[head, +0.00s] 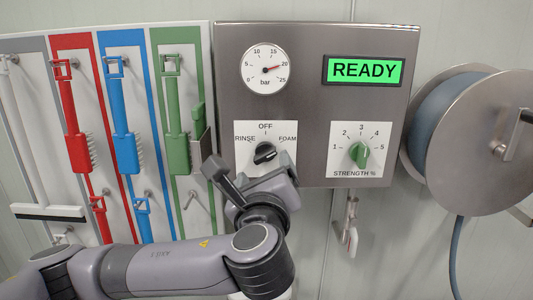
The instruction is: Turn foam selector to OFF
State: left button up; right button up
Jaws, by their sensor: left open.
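The foam selector (265,153) is a black knob on a white plate marked RINSE, OFF and FOAM, low on the left of the steel panel. Its grip looks tilted, with the upper end toward FOAM on the right; the lower part is close to my gripper and hard to read. My left gripper (249,168) is open just below and in front of the knob. One dark finger reaches up to the left of the knob, the other is on its lower right. I cannot tell whether either touches it. My right gripper is not in view.
The steel panel (310,100) also carries a pressure gauge (266,67), a green READY display (363,70) and a green STRENGTH knob (359,155). A hose reel (465,150) is at the right. Red, blue and green brushes hang on a board (185,60) at the left.

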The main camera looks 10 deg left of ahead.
aim_at(265, 158)
pick_arm(q)
jog(key=shift+p+x, duration=0.5)
jog(key=shift+x, duration=2.7)
jog(key=c, duration=1)
